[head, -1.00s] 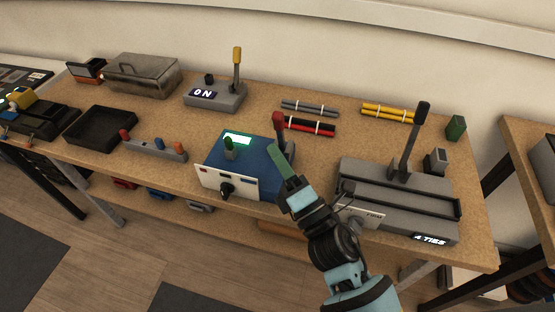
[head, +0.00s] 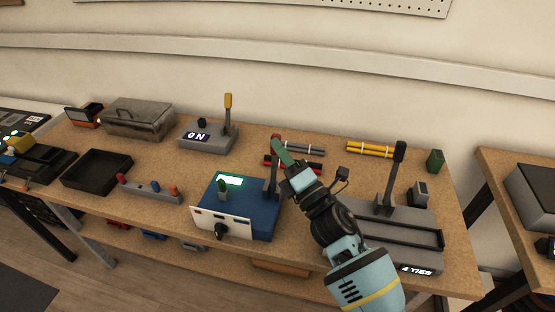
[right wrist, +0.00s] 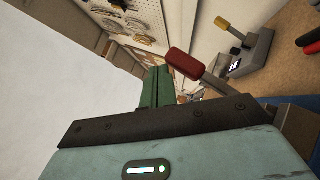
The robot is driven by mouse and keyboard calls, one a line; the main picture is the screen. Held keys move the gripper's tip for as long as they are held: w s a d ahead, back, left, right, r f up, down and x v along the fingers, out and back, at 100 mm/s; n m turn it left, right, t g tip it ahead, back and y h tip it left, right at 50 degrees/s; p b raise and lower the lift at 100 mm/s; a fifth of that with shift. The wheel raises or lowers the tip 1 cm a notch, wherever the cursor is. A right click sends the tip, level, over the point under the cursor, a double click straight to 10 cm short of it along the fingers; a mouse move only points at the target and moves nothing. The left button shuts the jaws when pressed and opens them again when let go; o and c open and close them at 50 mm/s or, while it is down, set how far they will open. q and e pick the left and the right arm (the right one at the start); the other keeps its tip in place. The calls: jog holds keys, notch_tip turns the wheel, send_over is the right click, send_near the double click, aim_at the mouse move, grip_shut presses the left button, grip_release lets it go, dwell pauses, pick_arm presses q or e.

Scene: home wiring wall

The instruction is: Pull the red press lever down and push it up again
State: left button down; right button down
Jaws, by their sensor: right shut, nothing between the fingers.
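The press lever's dark arm (head: 271,178) stands up at the right side of the blue press (head: 247,207). Its red handle (right wrist: 182,65) shows clearly in the right wrist view, but my fingers largely cover it in the head view. My right gripper (head: 280,149) has green fingertips and is shut and empty, up at the height of the lever's top. In the right wrist view its green fingers (right wrist: 156,88) are close beside the red handle; I cannot tell whether they touch it. My left gripper is not in view.
A grey machine marked "4 TIES" (head: 424,239) with a tall black lever (head: 395,172) stands to the right. A grey switch box (head: 216,139) with a yellow-tipped lever is behind. Red and black rods (head: 312,167) lie near my gripper. A black tray (head: 97,187) sits left.

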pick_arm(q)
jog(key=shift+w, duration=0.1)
pick_arm(e)
jog(key=shift+w+d, duration=0.2)
jog(key=shift+w, duration=0.4)
jog(key=shift+s, duration=0.1)
